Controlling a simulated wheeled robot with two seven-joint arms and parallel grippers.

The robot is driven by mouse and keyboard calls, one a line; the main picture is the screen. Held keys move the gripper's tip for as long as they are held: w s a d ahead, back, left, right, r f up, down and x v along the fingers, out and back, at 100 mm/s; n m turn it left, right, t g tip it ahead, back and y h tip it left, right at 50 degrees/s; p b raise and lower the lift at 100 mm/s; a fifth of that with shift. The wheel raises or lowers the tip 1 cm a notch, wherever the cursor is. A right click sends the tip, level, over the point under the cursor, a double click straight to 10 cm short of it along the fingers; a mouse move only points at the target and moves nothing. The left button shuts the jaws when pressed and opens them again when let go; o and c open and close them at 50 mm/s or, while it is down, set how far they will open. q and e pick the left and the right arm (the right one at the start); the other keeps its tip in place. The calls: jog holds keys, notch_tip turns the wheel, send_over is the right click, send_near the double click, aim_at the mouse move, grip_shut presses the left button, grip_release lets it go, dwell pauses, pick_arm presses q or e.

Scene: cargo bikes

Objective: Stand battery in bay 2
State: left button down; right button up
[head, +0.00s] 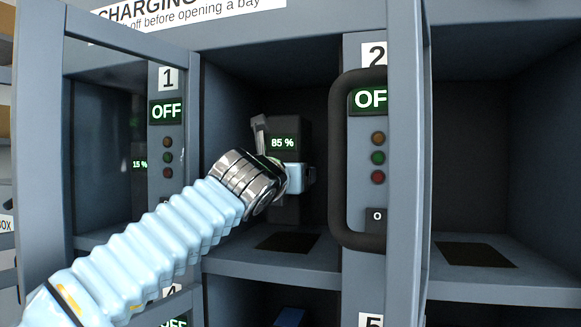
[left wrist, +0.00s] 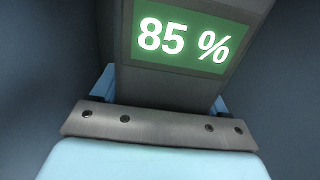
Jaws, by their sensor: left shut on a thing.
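The dark battery (head: 289,185) with a green 85 % display is upright inside the open middle bay, beside the panel marked 2 (head: 374,56). My left gripper (head: 297,177) reaches into this bay and is shut on the battery. The left wrist view shows the battery (left wrist: 180,75) close up between the pale blue fingers. A dark pad (head: 287,242) lies on the bay floor below it. I cannot tell whether the battery's base touches the floor. The bay 2 display (head: 370,99) reads OFF, partly hidden by a door frame. My right gripper is not in view.
A door frame (head: 405,170) with a black handle (head: 342,160) stands right of the middle bay. Bay 1 (head: 100,150), behind glass at left, holds a battery (head: 139,165) reading 15 %. The right bay (head: 500,150) looks empty, with a dark floor pad.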

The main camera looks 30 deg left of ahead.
pick_arm(q)
jog(key=shift+s+f+b, duration=0.15)
jog(key=shift+f+b, duration=0.5)
jog(key=shift+f, duration=1.15)
jog(key=shift+f, duration=0.1)
grip_release()
jog(key=shift+f, duration=0.15)
jog(key=b+v, duration=0.1)
jog(key=v, duration=1.1)
